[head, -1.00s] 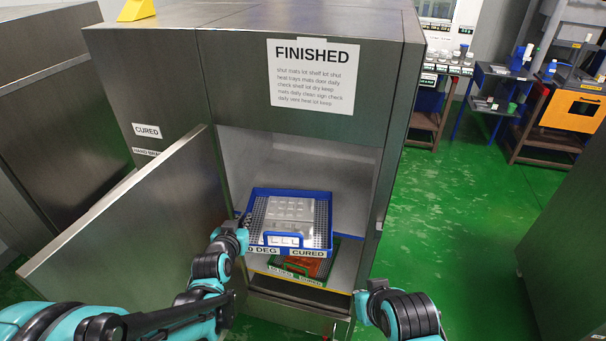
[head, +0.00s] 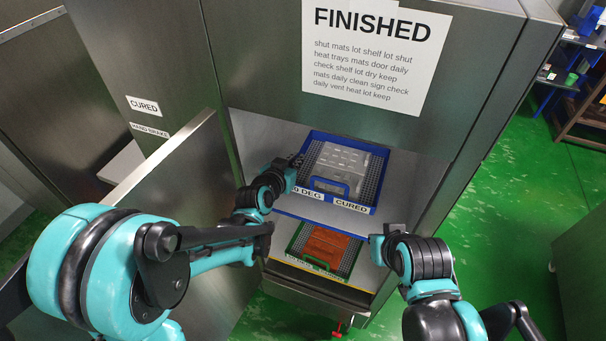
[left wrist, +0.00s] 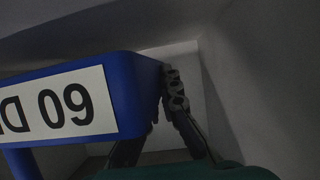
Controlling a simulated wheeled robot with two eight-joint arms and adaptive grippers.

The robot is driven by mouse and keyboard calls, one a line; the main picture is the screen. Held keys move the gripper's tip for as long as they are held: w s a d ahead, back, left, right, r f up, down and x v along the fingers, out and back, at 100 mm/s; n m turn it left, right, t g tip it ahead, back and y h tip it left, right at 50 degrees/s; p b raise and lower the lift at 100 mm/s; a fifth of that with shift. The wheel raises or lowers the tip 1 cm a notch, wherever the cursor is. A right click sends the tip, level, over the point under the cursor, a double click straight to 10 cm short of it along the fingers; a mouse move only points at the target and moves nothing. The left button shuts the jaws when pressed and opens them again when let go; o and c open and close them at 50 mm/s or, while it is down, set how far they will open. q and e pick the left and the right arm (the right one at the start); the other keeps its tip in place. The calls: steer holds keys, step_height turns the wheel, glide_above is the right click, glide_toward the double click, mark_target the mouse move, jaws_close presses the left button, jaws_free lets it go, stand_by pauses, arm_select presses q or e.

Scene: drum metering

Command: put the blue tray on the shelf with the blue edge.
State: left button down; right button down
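The blue tray (head: 373,187) holds a grey moulded piece and sits in the open cabinet, on the shelf with the blue edge (head: 318,224). Its front labels face me, and its front lies behind the shelf's edge. My left gripper (head: 291,166) is at the tray's left side. In the left wrist view, upside down, its fingers (left wrist: 166,98) straddle the side wall of the blue tray (left wrist: 130,85) near the front corner. The inner fingertip is hidden by the tray. My right gripper (head: 382,240) is in front of the shelf's right part, apart from the tray; its opening is unclear.
A green tray (head: 314,263) with an orange-red piece sits on the level below. The open cabinet door (head: 175,185) stands left, close to my left arm. A FINISHED sign (head: 378,55) is above the opening. Green floor (head: 500,215) is free to the right.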

arm_select(q)
steer(key=shift+w+f+b, duration=0.1)
steer(key=shift+f+b, duration=0.85)
steer(key=shift+f, duration=1.45)
steer(key=shift+r, duration=0.1)
steer(key=c, duration=2.1)
jaws_free()
steer(key=shift+f, duration=0.2)
steer(key=shift+c, duration=0.2)
steer(key=o, duration=0.4)
